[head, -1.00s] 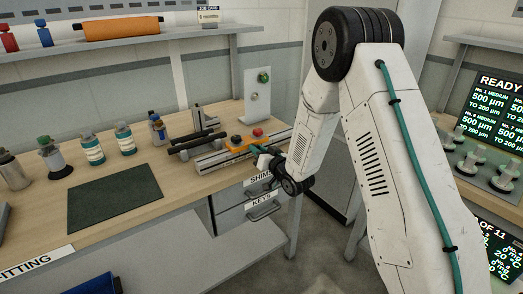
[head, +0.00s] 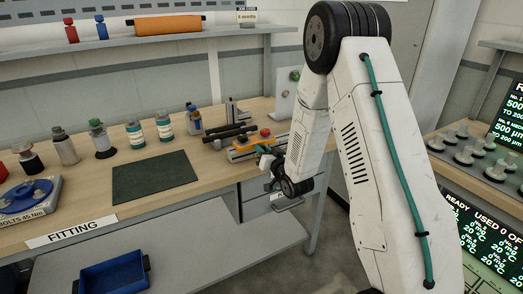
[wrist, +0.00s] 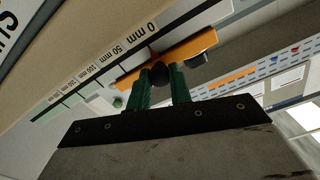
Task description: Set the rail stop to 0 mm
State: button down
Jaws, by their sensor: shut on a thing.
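The rail stop (head: 240,152) is an orange block on the rail at the front right edge of the bench, close to the rail's left end. It also shows in the wrist view (wrist: 195,47), lying across the rail beside the printed scale (wrist: 105,62). The "0 mm" and "50 mm" labels are nearest to it; its exact reading cannot be told. My gripper (wrist: 160,78) has its green fingers shut on the stop's dark round knob (wrist: 159,72). In the head view my gripper (head: 264,151) is at the front of the stop, partly hidden by my arm.
A red knob (head: 265,132) stands at the stop's right. Black bars (head: 228,134) lie behind the rail. A green mat (head: 155,177) and several bottles (head: 135,134) are to the left. A drawer unit (head: 258,202) is below.

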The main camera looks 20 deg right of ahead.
jog(key=shift+s, duration=0.1)
jog(key=c, duration=1.3)
grip_release()
jog(key=shift+a, duration=0.3)
jog(key=shift+o, duration=0.2)
jog(key=shift+s, duration=0.1)
jog(key=shift+s+d, duration=0.15)
jog(key=shift+s, duration=0.15)
jog(key=s, duration=0.7)
jog(key=shift+d, duration=0.15)
